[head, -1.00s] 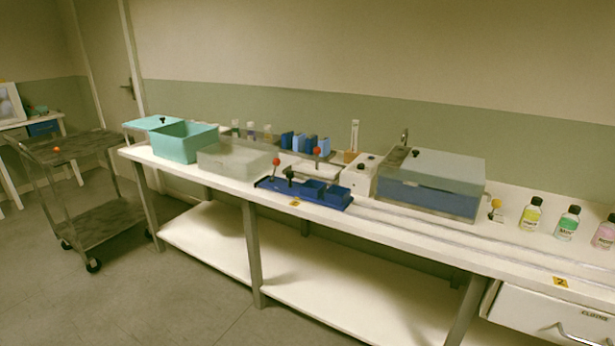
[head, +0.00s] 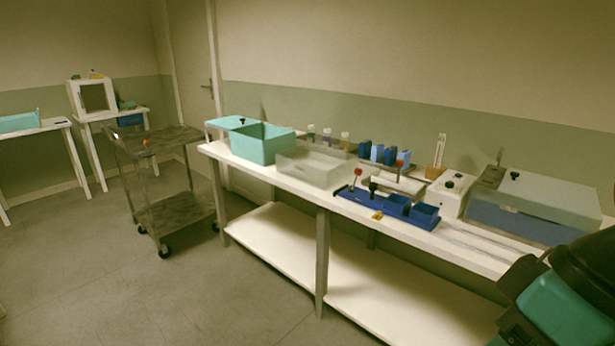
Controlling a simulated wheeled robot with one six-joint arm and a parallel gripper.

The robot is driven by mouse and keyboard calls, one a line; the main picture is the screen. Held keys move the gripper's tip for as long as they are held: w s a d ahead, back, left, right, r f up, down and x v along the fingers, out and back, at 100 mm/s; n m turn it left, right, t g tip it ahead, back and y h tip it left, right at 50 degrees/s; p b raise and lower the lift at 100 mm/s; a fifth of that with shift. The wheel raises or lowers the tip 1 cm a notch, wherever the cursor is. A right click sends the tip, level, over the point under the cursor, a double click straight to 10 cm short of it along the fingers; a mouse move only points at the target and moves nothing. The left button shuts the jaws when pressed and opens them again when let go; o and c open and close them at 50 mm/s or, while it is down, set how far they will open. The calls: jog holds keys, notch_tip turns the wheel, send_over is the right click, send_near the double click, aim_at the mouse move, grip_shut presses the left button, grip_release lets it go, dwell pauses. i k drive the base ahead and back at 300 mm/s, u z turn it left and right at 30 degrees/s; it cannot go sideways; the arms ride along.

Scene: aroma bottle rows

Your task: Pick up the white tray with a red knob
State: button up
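A small white tray (head: 403,185) sits on the long white bench, behind a blue rack. A red knob (head: 400,164) rises at the tray and seems to belong to it; its lower part is hard to make out. A second red knob (head: 357,171) tops a thin stem at the left end of the blue rack (head: 396,208). A black and teal part of my arm shows at the lower right corner, in front of the bench. My gripper's fingers cannot be seen.
On the bench (head: 258,180) stand a teal box (head: 263,145), a clear bin (head: 311,165), blue holders (head: 390,157) and a grey-lidded blue box (head: 511,217). A dark cart (head: 178,212) stands left of the bench. The floor in front is clear.

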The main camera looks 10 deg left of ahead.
aim_at(409, 186)
jog(key=u, duration=0.65)
jog(key=i, duration=0.7)
jog(key=u, duration=0.6)
jog(key=i, duration=2.1)
jog(key=z, duration=1.55)
jog(key=i, duration=0.85)
jog(key=z, duration=0.85)
